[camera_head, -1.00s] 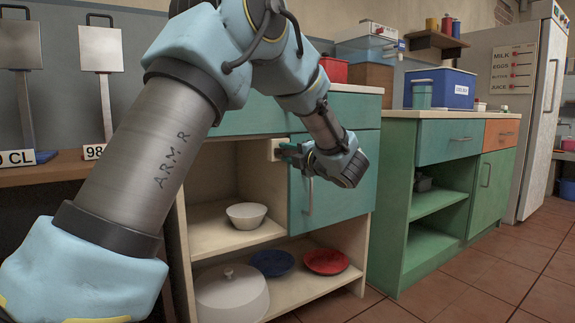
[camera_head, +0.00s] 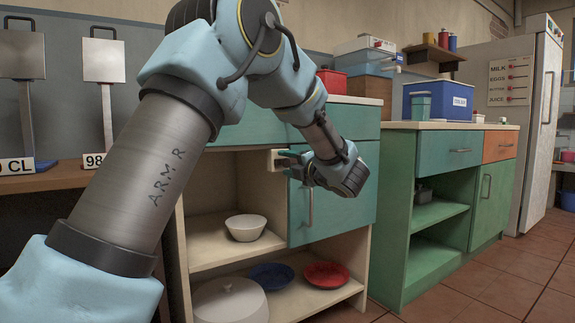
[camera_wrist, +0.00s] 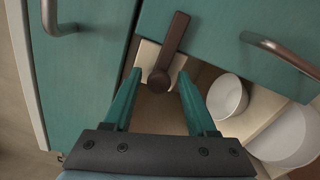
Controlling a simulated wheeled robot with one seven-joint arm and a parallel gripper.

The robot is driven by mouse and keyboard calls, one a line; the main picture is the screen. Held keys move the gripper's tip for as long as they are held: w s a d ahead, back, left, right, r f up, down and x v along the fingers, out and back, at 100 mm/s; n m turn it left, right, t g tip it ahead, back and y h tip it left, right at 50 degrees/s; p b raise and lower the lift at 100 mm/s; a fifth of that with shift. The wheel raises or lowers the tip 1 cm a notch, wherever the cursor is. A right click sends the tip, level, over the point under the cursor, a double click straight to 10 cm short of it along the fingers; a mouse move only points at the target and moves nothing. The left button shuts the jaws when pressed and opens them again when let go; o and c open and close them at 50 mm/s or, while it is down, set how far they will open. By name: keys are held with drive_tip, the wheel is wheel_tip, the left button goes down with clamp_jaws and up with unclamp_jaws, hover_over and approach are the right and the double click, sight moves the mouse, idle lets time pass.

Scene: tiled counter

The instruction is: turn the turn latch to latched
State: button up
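The turn latch (camera_wrist: 172,45) is a dark brown lever with a round knob end on a cream plate (camera_wrist: 147,57). The lever reaches from the knob across the edge of the teal door (camera_wrist: 225,35), roughly square to that edge. My gripper (camera_wrist: 159,72) is open, with its two green fingers on either side of the knob end. I see no clear contact. In the head view my gripper (camera_head: 288,162) is at the top left corner of the door (camera_head: 345,212), beside the cream plate. There my fingers and wrist hide the lever.
The teal drawer front (camera_wrist: 80,80) with a handle is close by the latch. The door handle (camera_wrist: 285,55) sticks out to the right in the wrist view. Left of the door the cabinet is open, with a white bowl (camera_head: 246,229) on its shelf.

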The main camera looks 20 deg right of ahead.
drive_tip(key=shift+o, duration=0.2)
drive_tip(key=shift+s, duration=0.1)
drive_tip(key=shift+s+d+r, duration=0.1)
drive_tip(key=shift+s+d, duration=0.05)
drive_tip(key=shift+s, duration=0.15)
drive_tip(key=s+d+p, duration=0.1)
drive_tip(key=s+p, duration=0.2)
drive_tip(key=s, duration=0.6)
drive_tip(key=shift+s+d, duration=0.4)
